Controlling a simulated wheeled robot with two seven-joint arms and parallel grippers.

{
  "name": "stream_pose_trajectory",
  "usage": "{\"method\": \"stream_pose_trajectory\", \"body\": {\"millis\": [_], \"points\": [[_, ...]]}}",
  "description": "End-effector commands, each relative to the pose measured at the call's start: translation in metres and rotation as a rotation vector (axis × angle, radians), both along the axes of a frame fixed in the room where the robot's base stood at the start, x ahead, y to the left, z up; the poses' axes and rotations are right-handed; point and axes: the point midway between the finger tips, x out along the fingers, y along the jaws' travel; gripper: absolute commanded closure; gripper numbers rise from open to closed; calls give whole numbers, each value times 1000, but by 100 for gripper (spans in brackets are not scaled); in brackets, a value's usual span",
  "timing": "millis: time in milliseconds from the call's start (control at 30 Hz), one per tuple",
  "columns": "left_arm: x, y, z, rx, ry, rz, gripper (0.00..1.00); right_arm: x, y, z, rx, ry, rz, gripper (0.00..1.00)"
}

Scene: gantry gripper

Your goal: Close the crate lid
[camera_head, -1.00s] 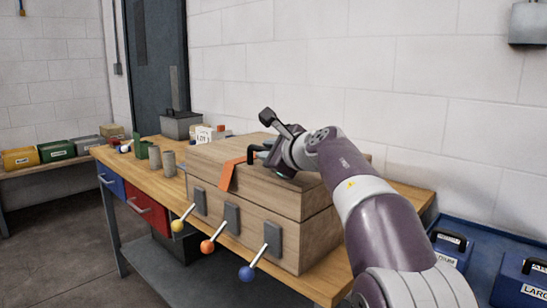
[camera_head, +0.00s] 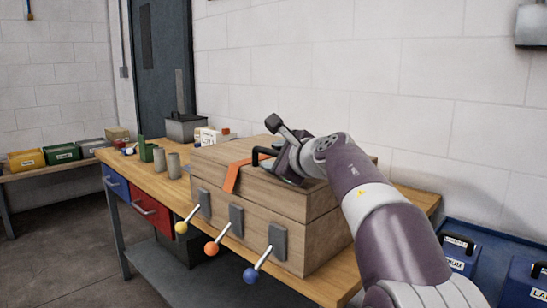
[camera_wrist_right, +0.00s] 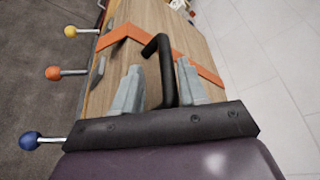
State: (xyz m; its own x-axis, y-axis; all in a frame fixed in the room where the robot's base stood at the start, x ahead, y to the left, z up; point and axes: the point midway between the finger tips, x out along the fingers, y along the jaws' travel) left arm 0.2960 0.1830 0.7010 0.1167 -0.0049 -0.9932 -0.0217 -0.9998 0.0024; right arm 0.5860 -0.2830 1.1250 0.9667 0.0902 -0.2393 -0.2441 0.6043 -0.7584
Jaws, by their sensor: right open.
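The wooden crate (camera_head: 270,233) stands on the workbench. Its lid (camera_head: 215,158) lies flat on the crate body, with a thin seam between them. An orange strap (camera_head: 233,178) crosses the lid, and a black handle (camera_head: 262,153) rises from its top. My right gripper (camera_head: 282,160) is at the lid top beside the handle. In the right wrist view, the open fingers (camera_wrist_right: 160,88) stand on either side of the black handle (camera_wrist_right: 163,65); I cannot tell whether they touch it. My left gripper is not in view.
Levers with yellow (camera_head: 181,227), orange (camera_head: 211,249) and blue (camera_head: 250,275) knobs stick out from the crate's front. Grey cups (camera_head: 173,165) stand left of the crate. Blue cases (camera_head: 456,252) are at the right. A white wall is behind.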

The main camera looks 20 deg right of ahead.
Motion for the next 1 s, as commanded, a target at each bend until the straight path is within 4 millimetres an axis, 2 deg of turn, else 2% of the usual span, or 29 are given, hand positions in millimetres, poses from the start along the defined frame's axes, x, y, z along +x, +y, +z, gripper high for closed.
{"method": "stream_pose_trajectory", "body": {"millis": [400, 500, 667, 1000], "points": [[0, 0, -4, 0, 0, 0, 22, -87, -8, 22, -1, -3, -2, 58], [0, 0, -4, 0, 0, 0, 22, -102, -9, 25, -1, -1, -2, 58], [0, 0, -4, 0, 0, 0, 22, -113, -10, 28, -1, -1, 1, 58], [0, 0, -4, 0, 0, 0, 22, -114, -9, 28, -1, 0, 2, 58]]}}
